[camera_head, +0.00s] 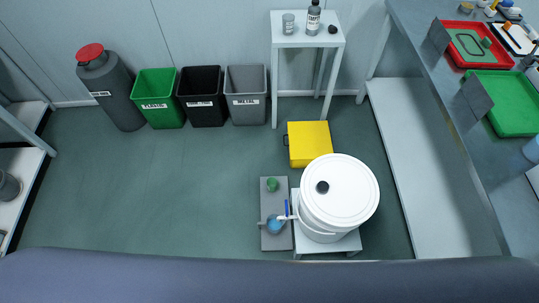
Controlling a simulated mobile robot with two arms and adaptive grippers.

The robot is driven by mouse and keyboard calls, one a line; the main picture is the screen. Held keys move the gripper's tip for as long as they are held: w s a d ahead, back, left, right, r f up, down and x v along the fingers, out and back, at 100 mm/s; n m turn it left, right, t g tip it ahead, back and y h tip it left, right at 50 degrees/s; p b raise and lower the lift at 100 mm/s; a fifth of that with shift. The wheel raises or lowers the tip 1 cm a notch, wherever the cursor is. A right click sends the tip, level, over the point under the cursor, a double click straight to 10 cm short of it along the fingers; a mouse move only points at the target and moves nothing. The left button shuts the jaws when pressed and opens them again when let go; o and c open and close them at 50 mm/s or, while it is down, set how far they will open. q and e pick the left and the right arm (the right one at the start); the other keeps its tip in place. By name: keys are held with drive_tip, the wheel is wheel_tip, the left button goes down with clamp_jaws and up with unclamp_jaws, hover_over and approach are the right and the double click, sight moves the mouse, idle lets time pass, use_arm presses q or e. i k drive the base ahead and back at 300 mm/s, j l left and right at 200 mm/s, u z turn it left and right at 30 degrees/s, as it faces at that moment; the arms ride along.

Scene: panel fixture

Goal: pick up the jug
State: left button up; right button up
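A small grey jug (273,226) with something blue inside stands on a grey mat (274,206) on the floor, low in the middle of the view. It is below the tap (287,216) of a large white lidded drum (350,195); a small part of the jug's rim is close to the spout. I cannot tell from above whether they touch. Neither of my grippers is in view.
The drum sits on a low white stand (352,243). A green round object (272,184) is on the mat. A yellow box (309,142) lies behind. Bins (158,98) line the wall. A long bench (440,75) runs along the right. The floor at left is clear.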

sight(274, 228)
drive_tip(key=k+j+z, duration=0.35)
drive_tip(key=k+j, duration=0.3)
drive_tip(key=k+l, duration=0.1)
drive_tip(key=k, duration=0.15)
drive_tip(key=i+j+z, duration=0.2)
drive_tip(key=i+z, duration=0.15)
drive_tip(key=i+j+z, duration=0.3)
